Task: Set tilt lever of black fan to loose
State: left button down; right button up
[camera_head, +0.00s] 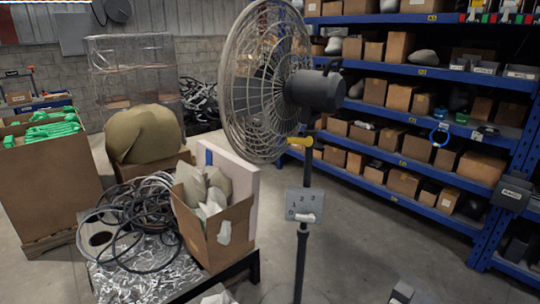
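The black fan (316,90) stands upright in the middle, its round wire cage facing left. My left gripper is not visible. A small dark piece with a pale top (402,291) shows at the bottom edge, perhaps part of my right gripper; no fingers can be made out.
A low table (255,266) left of the pole holds tangled black cables (130,222) and a cardboard box (214,250) with pale packing. Blue shelving (420,72) with several boxes lines the right. The floor (385,235) right of the fan is mostly clear.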

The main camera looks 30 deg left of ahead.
aim_at(308, 141)
jog(key=i, duration=1)
